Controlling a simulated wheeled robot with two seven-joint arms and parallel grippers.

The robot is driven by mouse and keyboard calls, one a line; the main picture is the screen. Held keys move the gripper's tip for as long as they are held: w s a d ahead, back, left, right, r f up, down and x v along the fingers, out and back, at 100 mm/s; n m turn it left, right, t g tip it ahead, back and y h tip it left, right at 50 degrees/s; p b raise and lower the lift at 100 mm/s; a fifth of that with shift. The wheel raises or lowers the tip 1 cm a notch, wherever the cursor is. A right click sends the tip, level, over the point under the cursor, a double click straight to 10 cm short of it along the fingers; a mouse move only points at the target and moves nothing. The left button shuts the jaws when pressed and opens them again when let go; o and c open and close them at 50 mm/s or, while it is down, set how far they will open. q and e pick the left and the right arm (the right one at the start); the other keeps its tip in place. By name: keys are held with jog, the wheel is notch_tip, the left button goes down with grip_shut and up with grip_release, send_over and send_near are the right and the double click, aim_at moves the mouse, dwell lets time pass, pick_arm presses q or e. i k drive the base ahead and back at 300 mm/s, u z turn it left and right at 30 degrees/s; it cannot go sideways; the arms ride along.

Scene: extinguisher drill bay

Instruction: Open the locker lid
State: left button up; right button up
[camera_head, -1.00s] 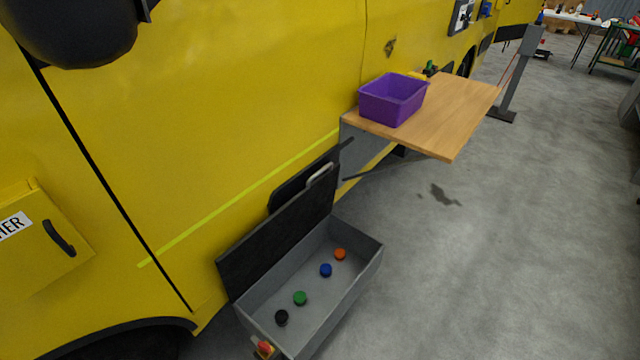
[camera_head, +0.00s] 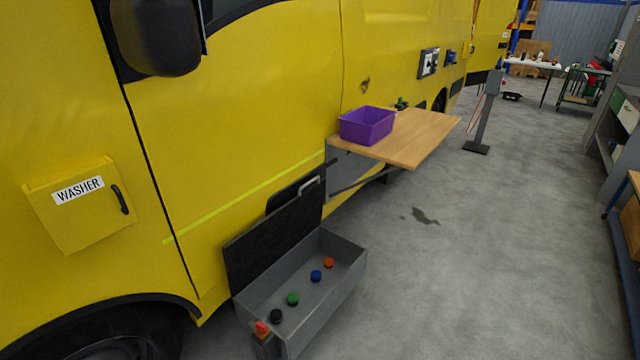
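The grey locker (camera_head: 343,272) stands on the floor against the yellow vehicle, at the bottom middle of the head view. Its dark lid (camera_head: 274,243) is raised and leans back toward the vehicle side. A light handle (camera_head: 309,186) shows near the top of the lid. Inside lie a black cap (camera_head: 276,316), a green cap (camera_head: 293,299), a blue cap (camera_head: 316,276) and an orange cap (camera_head: 329,263). A red piece (camera_head: 262,328) sits at the locker's near front corner. Neither of my grippers shows in the head view.
A wooden fold-down table (camera_head: 420,137) juts from the vehicle (camera_head: 250,120) with a purple bin (camera_head: 367,126) on it. A yellow WASHER box (camera_head: 80,222) is at the left. A grey post (camera_head: 485,120) stands farther back. The floor at right is clear, with a dark stain.

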aim_at(247, 256)
jog(key=z, duration=0.8)
jog(key=i, duration=0.85)
jog(key=z, duration=1.05)
jog(key=i, duration=1.15)
jog(key=u, duration=0.35)
jog(key=i, duration=0.85)
jog(key=u, duration=1.3)
jog(key=i, duration=0.5)
jog(key=u, duration=0.6)
